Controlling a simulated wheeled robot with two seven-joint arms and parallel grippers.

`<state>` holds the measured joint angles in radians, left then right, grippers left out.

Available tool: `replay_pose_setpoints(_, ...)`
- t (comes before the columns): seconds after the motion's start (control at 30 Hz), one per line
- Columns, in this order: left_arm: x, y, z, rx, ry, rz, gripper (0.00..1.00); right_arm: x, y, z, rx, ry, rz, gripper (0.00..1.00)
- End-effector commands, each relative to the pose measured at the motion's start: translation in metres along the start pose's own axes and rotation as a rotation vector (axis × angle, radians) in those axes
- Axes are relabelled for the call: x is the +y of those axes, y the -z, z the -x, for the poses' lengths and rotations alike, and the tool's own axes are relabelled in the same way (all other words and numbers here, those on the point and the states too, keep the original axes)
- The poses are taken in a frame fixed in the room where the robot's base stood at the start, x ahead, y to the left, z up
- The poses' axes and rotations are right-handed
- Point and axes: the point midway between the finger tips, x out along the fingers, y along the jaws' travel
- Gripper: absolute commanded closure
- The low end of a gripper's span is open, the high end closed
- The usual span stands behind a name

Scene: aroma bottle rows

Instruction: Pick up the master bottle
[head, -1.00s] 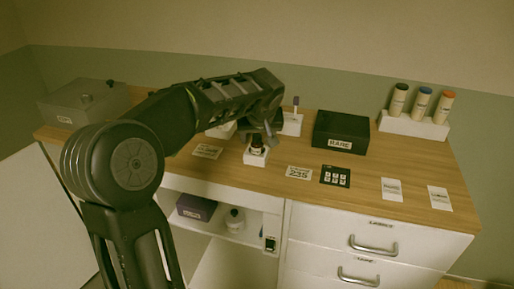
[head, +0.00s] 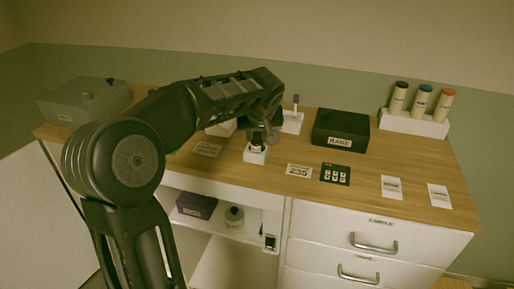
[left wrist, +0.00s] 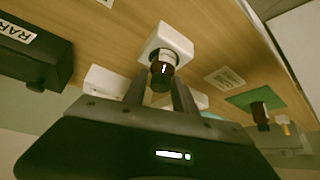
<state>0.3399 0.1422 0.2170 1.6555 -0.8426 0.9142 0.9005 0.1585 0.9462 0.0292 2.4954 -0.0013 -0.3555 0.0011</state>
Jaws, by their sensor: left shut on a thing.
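The master bottle, a small dark bottle (head: 257,143) with a pale label, is at a white block (head: 255,156) on the wooden counter. In the left wrist view the bottle (left wrist: 162,72) shows between the two fingers, with the white block (left wrist: 166,38) beyond it. My left gripper (head: 263,133) comes over it from the left and is shut on it near its top. The fingers also show in the left wrist view (left wrist: 160,92). I cannot tell whether the bottle still rests in the block. My right gripper is not in view.
A black box labelled RARE (head: 340,130) stands to the right. A white rack (head: 413,124) with three capped tubes is at the back right. Cards, including a dark one (head: 335,175), lie in front. A grey box (head: 84,101) is at the far left.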

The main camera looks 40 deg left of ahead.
Motion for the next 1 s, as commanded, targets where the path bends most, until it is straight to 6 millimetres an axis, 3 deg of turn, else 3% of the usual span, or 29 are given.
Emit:
replay_pose_setpoints(0.33,0.000,0.000,0.000,0.000,0.000,0.000,1.00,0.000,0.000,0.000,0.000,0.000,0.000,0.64)
replay_pose_setpoints(0.77,0.000,0.003,0.004,0.002,0.000,0.001,1.00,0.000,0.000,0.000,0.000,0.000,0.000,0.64)
replay_pose_setpoints(1.0,0.001,0.022,0.033,0.004,-0.003,0.002,1.00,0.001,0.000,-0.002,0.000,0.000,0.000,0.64)
